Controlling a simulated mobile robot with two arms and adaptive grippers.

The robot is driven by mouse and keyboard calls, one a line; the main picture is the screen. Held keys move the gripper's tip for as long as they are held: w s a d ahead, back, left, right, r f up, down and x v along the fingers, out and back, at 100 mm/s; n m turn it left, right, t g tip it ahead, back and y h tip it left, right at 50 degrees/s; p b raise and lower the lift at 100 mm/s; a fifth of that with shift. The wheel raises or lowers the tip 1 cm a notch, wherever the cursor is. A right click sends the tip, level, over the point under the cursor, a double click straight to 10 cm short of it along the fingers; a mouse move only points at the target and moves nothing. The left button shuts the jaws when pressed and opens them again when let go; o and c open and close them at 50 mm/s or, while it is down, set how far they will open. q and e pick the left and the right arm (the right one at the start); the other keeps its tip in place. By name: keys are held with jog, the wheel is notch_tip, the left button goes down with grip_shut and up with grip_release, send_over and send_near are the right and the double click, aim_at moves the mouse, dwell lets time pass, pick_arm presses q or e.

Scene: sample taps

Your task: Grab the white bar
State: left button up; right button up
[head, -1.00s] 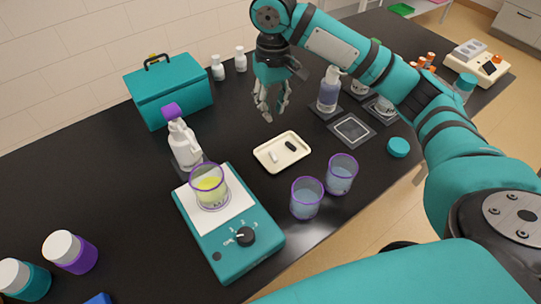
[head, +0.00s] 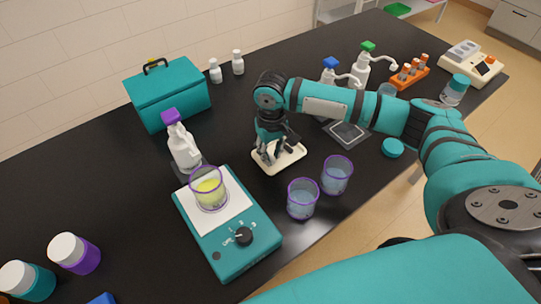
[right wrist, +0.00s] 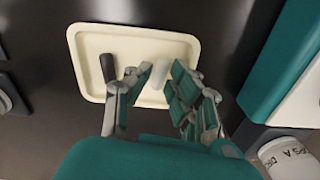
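The white bar (right wrist: 158,76) lies in a cream tray (right wrist: 120,36), seen in the right wrist view between my right gripper's fingertips. A black bar (right wrist: 108,68) lies in the same tray, just left of the fingers in that view. My right gripper (right wrist: 161,84) is open, with a finger to each side of the white bar; I cannot tell whether they touch it. In the head view my right gripper (head: 267,158) is down over the tray (head: 295,154) and hides both bars. My left gripper is not in view.
Two purple-rimmed beakers (head: 302,200) (head: 337,175) stand at the tray's front right. A teal stirrer (head: 228,254) carries a beaker of yellow liquid (head: 208,189).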

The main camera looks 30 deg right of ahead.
jog(key=shift+f, duration=0.45)
jog(key=shift+c, duration=0.2)
jog(key=c, duration=0.3)
jog(key=shift+r, duration=0.15)
jog(key=shift+c, duration=0.2)
